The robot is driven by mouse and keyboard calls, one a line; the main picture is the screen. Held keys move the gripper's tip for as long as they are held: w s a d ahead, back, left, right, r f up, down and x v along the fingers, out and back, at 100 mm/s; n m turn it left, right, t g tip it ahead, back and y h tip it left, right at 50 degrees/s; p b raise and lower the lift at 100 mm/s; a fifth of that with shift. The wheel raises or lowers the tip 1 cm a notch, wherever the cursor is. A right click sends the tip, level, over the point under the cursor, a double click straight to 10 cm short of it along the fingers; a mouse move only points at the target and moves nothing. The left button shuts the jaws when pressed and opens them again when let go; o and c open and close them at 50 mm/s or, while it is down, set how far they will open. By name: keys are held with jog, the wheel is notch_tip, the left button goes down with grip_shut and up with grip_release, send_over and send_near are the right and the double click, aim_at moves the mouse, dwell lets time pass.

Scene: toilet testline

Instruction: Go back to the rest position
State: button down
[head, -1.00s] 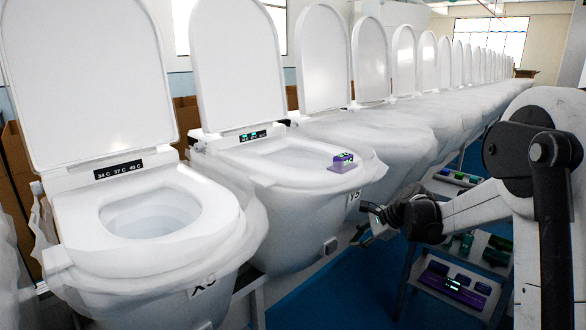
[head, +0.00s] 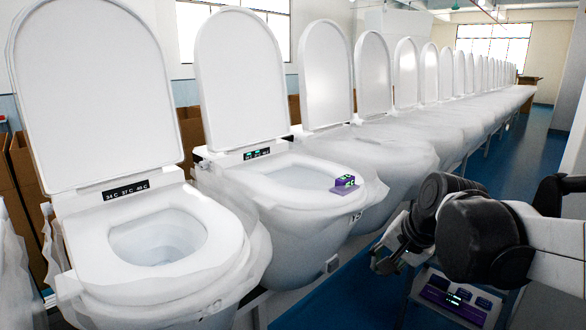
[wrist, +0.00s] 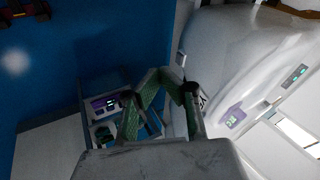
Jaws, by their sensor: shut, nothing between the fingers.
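My gripper (head: 388,260) hangs at the right of the head view, beside the row of toilets and apart from them. In the wrist view its green-lined fingers (wrist: 161,76) meet at the tips with nothing between them.
The nearest toilet (head: 165,285) stands at the left with its lid up. More toilets run in a row to the back. A shelf cart with purple and dark items (head: 455,298) stands below my arm. The blue floor (head: 500,160) is clear at the back right.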

jog(key=s+d+r+n+t+h+p, duration=0.1)
jog(key=s+n, duration=0.6)
jog(key=s, duration=0.9)
jog(key=h+p, duration=0.1)
jog(key=p, duration=0.1)
jog(key=shift+s+d+r+t+h+p, duration=0.15)
jog(key=shift+d+t+h+p, duration=0.15)
jog(key=shift+d, duration=0.1)
